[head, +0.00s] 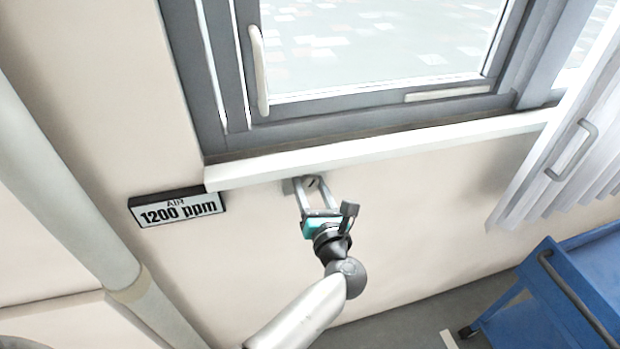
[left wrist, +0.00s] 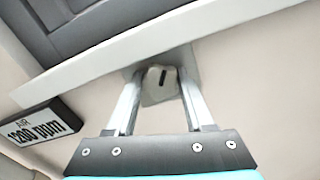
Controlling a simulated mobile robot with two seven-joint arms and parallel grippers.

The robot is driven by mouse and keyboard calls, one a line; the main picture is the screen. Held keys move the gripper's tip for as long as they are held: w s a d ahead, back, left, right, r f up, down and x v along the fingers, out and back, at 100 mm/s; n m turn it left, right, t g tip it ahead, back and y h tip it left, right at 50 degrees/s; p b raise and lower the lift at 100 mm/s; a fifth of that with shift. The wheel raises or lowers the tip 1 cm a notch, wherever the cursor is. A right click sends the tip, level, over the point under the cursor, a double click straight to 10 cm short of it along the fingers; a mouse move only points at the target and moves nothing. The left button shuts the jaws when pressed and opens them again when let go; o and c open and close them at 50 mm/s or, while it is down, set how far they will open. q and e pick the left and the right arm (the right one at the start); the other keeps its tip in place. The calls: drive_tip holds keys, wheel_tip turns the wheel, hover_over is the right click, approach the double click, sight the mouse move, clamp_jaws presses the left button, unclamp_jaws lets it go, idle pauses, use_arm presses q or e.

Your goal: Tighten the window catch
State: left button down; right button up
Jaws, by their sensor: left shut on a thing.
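The window catch is a small grey knob (left wrist: 156,90) with a dark slot, on a grey plate (head: 289,187) fixed to the wall just under the white sill. My left gripper (head: 314,187) reaches up to it from below. In the left wrist view, its two metal fingers (left wrist: 158,78) stand on either side of the knob and are shut on it. The slot is nearly upright in that view, slightly tilted. The fingers hide part of the knob in the head view. My right gripper is in neither view.
The white sill (head: 380,150) juts out right above the catch, under the grey-framed window (head: 380,110). An air display (head: 178,207) reading 1200 ppm is to the left. A blue cart (head: 560,290) stands at the lower right, below a pale slatted panel with a handle (head: 572,150).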

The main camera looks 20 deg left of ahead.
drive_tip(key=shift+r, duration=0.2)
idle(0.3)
use_arm(q)
drive_tip(key=shift+c, duration=1.4)
unclamp_jaws()
